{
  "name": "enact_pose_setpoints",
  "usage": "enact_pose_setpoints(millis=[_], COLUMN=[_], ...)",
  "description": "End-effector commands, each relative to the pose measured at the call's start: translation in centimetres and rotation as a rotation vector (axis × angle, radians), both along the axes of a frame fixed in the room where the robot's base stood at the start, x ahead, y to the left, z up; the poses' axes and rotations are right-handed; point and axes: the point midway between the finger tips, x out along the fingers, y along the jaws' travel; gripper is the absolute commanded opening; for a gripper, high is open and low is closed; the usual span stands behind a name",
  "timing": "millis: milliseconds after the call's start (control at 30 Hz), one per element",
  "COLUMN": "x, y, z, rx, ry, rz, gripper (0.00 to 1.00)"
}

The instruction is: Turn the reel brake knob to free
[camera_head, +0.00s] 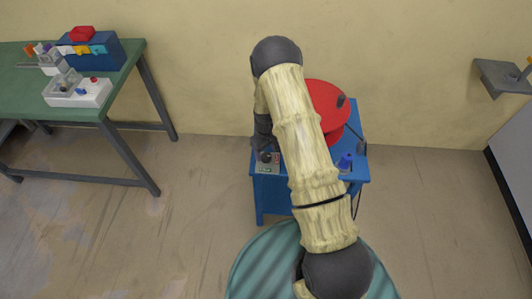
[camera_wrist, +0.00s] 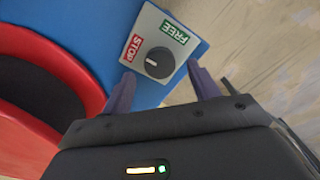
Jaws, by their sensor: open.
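The reel brake knob (camera_wrist: 159,62) is a dark round knob on a pale plate (camera_wrist: 150,27). A white mark on the knob's face lies on its left side, towards the red STOP label (camera_wrist: 131,48). The green FREE label (camera_wrist: 174,30) is at the plate's upper right. My gripper (camera_wrist: 161,72) is open, with one finger on each side of the knob in the picture. I cannot tell whether the fingers touch it. In the head view, the plate (camera_head: 266,169) shows on the blue stand's left front, partly hidden by my arm.
The red reel (camera_head: 326,100) sits on the blue stand (camera_head: 359,120), partly behind my arm. A green-topped table (camera_head: 22,84) with a blue box is at the left. A grey wall shelf (camera_head: 498,78) is at the right.

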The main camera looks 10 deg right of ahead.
Motion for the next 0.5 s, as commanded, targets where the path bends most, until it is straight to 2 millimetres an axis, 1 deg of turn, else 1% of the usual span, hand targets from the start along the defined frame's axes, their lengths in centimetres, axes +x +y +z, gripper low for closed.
enact_pose_setpoints(millis=[33, 100, 200, 500], x=[0.0, 0.0, 0.0, 0.0], y=[0.0, 0.0, 0.0, 0.0], z=[-0.7, -1.5, -2.2, -2.5], rx=[0.000, 0.000, 0.000, 0.000], ry=[0.001, 0.001, 0.000, -0.001], rz=[-0.001, -0.001, 0.000, 0.000], gripper=[0.60, 0.60, 0.60, 0.60])
